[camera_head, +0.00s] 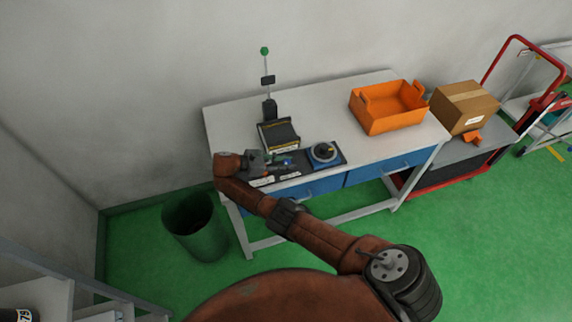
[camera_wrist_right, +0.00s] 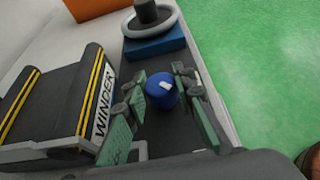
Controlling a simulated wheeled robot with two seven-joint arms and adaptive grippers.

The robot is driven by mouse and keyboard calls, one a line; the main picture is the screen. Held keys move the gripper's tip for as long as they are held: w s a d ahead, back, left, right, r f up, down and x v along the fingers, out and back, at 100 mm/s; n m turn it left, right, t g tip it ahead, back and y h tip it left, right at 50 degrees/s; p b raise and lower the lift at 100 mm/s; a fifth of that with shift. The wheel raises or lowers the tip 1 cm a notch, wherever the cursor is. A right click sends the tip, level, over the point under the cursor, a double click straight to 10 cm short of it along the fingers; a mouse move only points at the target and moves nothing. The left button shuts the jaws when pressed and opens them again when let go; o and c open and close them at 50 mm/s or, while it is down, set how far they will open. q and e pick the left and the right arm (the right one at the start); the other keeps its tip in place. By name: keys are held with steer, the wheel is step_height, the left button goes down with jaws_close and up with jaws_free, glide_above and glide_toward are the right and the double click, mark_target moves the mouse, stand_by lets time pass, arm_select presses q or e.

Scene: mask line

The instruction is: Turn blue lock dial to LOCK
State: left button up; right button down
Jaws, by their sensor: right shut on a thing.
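The blue lock dial (camera_wrist_right: 158,96) is a small round blue knob with a white mark on top, standing on a dark panel (camera_wrist_right: 160,136). In the head view it is a small blue spot (camera_head: 288,162) at my right gripper (camera_head: 284,164). In the wrist view the green-padded fingers of my right gripper (camera_wrist_right: 162,100) stand on both sides of the dial and are shut on it. The white mark points toward the upper right in that view. I cannot read any LOCK lettering. My left gripper is not in view.
A black winder (camera_head: 278,134) with yellow stripes stands close behind the dial. A blue box with a round wheel (camera_head: 323,154) is beside it. An orange crate (camera_head: 388,107) stands on the grey bench (camera_head: 335,112). A green bin (camera_head: 194,227) stands on the floor.

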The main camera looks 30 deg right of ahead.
steer(key=shift+d+g, duration=0.1)
steer(key=shift+g, duration=0.2)
steer(key=c, duration=1.6)
jaws_free()
steer(key=shift+v, duration=3.85)
steer(key=shift+s, duration=0.1)
